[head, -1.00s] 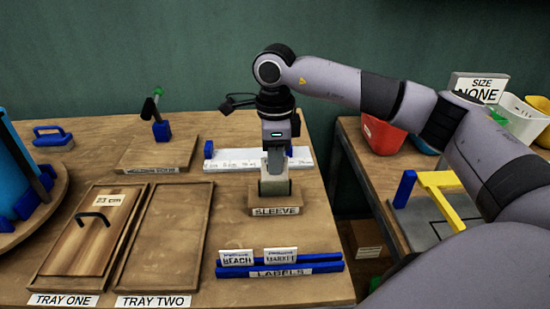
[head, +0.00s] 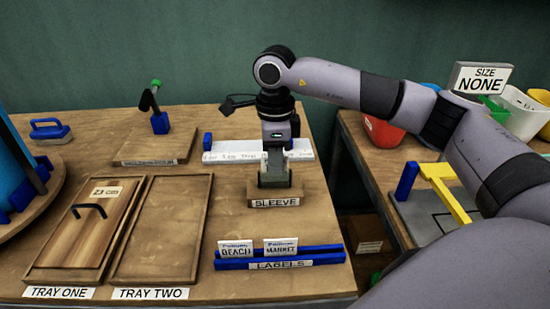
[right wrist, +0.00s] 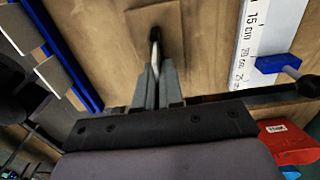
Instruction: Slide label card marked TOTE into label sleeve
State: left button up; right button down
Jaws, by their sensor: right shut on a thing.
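The label sleeve (head: 255,196) is a small wooden block with a SLEEVE sign on its front, and it stands on the bench in the head view. My right gripper (head: 275,178) points straight down over it, shut on a thin card. In the right wrist view, the gripper (right wrist: 155,82) has its fingers together, and the pale card (right wrist: 154,50) shows edge-on between them, above the sleeve's wooden block (right wrist: 132,28). The word on the card cannot be read, and how deep its lower edge sits is hidden. My left gripper is not in view.
A blue label rack (head: 300,253) in front holds cards marked BEACH (head: 235,248) and MARKET (head: 281,246). A white ruler (head: 225,152) lies behind the sleeve. Two wooden trays, one lidded (head: 85,235), lie to the left. A second table with a yellow-armed device (head: 447,190) is at right.

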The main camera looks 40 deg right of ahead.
jog(key=shift+f, duration=0.15)
jog(key=c, duration=1.2)
grip_release()
jog(key=shift+r, duration=3.65)
